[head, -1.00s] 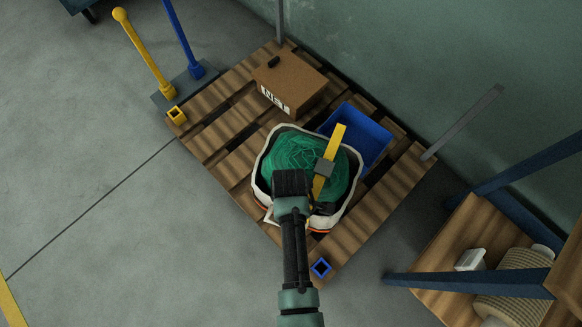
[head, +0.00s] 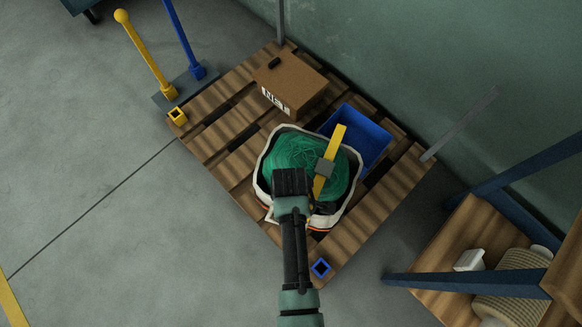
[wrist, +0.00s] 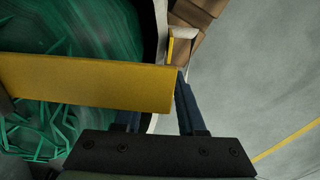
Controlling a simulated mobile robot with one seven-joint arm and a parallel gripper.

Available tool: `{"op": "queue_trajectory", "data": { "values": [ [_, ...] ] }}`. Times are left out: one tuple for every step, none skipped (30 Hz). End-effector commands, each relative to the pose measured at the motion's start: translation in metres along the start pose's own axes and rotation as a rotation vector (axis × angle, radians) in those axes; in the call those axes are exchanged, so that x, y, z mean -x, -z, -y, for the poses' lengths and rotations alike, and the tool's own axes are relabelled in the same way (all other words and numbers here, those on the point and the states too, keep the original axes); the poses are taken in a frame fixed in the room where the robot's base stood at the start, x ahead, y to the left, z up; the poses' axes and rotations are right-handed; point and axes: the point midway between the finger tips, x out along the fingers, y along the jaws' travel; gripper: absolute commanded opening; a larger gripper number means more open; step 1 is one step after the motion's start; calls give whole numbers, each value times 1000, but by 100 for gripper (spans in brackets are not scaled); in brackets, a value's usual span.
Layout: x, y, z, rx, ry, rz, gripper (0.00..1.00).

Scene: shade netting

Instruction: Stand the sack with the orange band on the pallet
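The sack (head: 352,199) is white-rimmed, open-topped and filled with green netting (head: 296,152). It stands roughly upright on the wooden pallet (head: 352,232), near its front corner. A little orange shows low on its side; my arm hides much of the near side. My gripper (head: 291,178) is over the near rim. In the wrist view my gripper (wrist: 160,108) has its two blue fingers apart, with the pale rim (wrist: 158,122) between them and a gap beside it. A yellow bar (wrist: 90,84) with a grey block crosses above the netting and hides part of the fingers.
A brown carton (head: 290,82) and a blue bin (head: 361,137) are on the pallet, the bin close behind the sack. Yellow and blue posts (head: 146,56) stand at the left. A blue-framed shelf (head: 450,240) is at the right. Floor at left is clear.

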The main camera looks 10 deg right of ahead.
Motion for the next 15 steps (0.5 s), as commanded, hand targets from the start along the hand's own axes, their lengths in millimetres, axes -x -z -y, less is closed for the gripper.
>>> {"op": "queue_trajectory", "data": {
  "values": [
    [17,0,-2,0,-5,-2,41],
    [24,0,-2,0,-5,-2,41],
    [33,0,-2,0,-5,-2,41],
    [40,1,-2,0,-6,-2,41],
    [47,1,-2,0,-5,-2,41],
    [56,1,-2,0,-5,-2,41],
    [62,1,-2,0,-5,-2,41],
    [68,1,-1,0,-4,-2,41],
    [75,0,-1,0,-3,-2,41],
    [80,0,-1,0,-3,-1,41],
    [85,0,-1,0,-2,-1,41],
    [90,0,-1,0,-2,-1,41],
    [94,0,-1,0,-2,-1,41],
    [97,0,0,0,-2,-1,41],
    [100,0,0,0,0,0,41]
  ]
}}
